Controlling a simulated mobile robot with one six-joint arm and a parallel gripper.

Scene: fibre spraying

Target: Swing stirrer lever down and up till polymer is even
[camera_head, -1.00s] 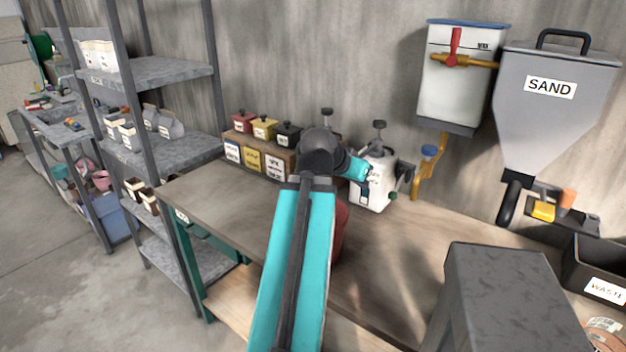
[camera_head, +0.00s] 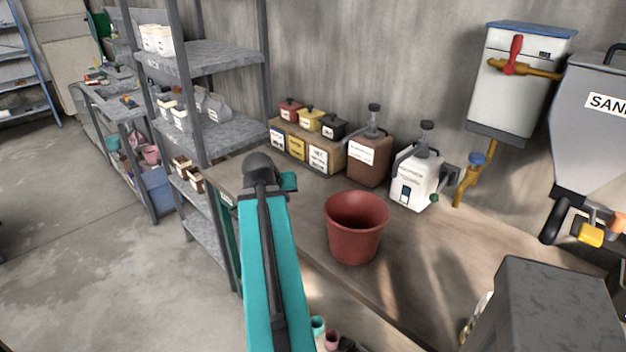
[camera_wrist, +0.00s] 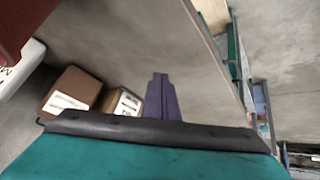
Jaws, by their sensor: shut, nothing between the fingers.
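A white canister (camera_head: 416,180) with a black pump top stands on the bench near the wall in the head view. A dark green knob (camera_head: 434,198) sits low on its right side; I cannot tell for sure whether this is the stirrer lever. The canister has a dark upright window on its front; the polymer cannot be made out. Part of the white canister (camera_wrist: 17,72) shows at the left of the wrist view. My gripper (camera_wrist: 160,78) is shut and empty, apart from the canister. In the head view my arm hides the fingers.
A red bucket (camera_head: 356,226) stands on the bench before the canister. A brown jug (camera_head: 369,158) and small labelled boxes (camera_head: 305,148) are left of it. A wall tank (camera_head: 520,80) with a red handle and a grey hopper (camera_head: 597,130) hang right.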

